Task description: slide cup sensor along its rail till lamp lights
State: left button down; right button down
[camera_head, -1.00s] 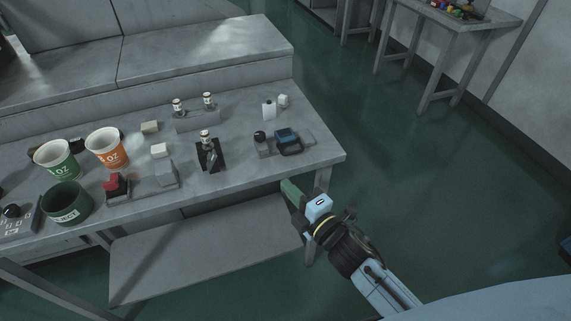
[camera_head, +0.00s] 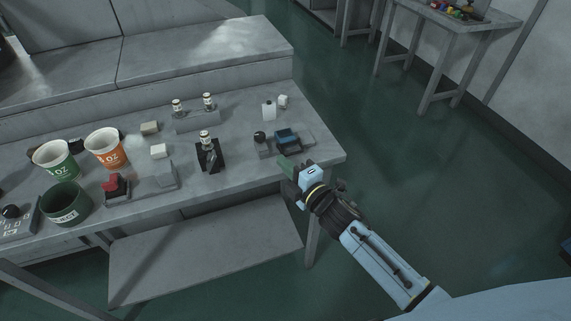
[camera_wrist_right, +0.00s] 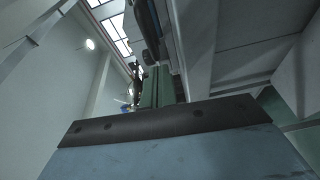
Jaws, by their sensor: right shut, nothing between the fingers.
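My right gripper (camera_head: 284,164) has green fingers and is at the front edge of the bench, near its right end. Its fingers are shut with nothing between them, and they also show as green bars in the right wrist view (camera_wrist_right: 158,88). Just beyond the fingertips stands a blue and black device (camera_head: 287,138) beside a grey block with a black knob (camera_head: 261,138). Left of these is a black stand (camera_head: 209,155) with a small labelled bottle-like part. I cannot tell which of these is the cup sensor, its rail or its lamp. My left gripper is not in view.
The bench top (camera_head: 235,178) also holds a green-and-white cup (camera_head: 57,160), an orange-and-white cup (camera_head: 106,149), a dark green bin (camera_head: 66,205) and a red switch (camera_head: 111,183). A lower shelf (camera_head: 205,250) juts out below. Floor to the right is clear.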

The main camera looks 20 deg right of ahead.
jog(key=shift+w+d, duration=0.2)
jog(key=shift+d, duration=0.2)
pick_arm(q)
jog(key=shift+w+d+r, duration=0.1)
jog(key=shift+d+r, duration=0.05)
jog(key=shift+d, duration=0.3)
